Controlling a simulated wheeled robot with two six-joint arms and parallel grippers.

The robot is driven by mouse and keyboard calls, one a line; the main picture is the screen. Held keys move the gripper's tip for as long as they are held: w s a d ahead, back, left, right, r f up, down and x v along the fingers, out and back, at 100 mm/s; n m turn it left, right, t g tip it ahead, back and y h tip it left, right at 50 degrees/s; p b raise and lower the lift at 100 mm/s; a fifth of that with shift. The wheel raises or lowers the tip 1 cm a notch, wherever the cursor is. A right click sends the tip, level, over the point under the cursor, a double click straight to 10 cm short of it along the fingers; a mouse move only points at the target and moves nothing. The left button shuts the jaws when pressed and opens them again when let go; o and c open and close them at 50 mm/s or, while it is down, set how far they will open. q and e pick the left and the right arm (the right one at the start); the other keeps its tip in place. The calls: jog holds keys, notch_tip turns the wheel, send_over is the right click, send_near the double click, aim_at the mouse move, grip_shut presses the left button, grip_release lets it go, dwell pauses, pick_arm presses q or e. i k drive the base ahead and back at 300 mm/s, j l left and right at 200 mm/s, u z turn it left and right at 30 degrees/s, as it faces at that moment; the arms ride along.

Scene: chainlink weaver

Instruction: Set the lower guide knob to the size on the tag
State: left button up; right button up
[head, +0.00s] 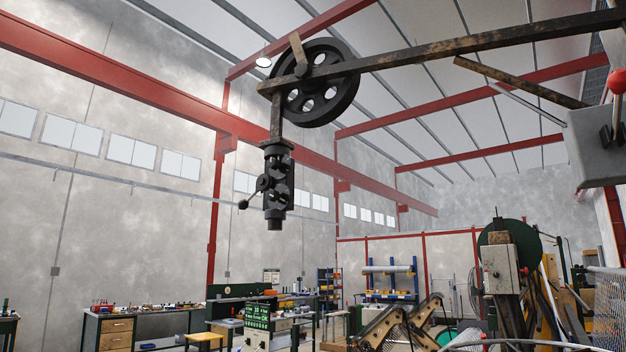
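A dark metal guide-like assembly (276,180) hangs from the end of a long overhead beam (450,48), below a large spoked wheel (318,84). A short lever with a dark ball end (243,204) sticks out from its lower left side. I cannot tell whether this is the lower guide knob, and no size marking is readable on it. No tag can be identified for certain. A small green board with pale lettering (257,316) stands low in the picture, too small to read. Neither of my grippers is in view.
A grey box with a red ball-topped lever (617,83) is at the right edge. A machine with a grey switch box (500,268) and a dark green disc stands at lower right. Workbenches (115,333) line the lower left, and blue shelving (390,280) stands at the back.

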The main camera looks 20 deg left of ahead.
aim_at(272, 194)
jog(key=u, duration=0.6)
jog(key=i+u, duration=0.1)
jog(key=u, duration=1.1)
jog(key=l+u, duration=0.1)
jog(key=u, duration=0.55)
jog(key=i+u, duration=0.1)
jog(key=u, duration=0.5)
jog(key=l+u, duration=0.1)
jog(key=u, duration=1.1)
jog(key=l+u, duration=0.1)
jog(key=u, duration=0.5)
jog(key=k+l, duration=0.1)
jog(key=k+z, duration=0.1)
jog(key=z, duration=0.35)
jog(key=l+z, duration=0.1)
jog(key=z, duration=0.4)
jog(key=k+l+z, duration=0.1)
jog(key=z, duration=0.35)
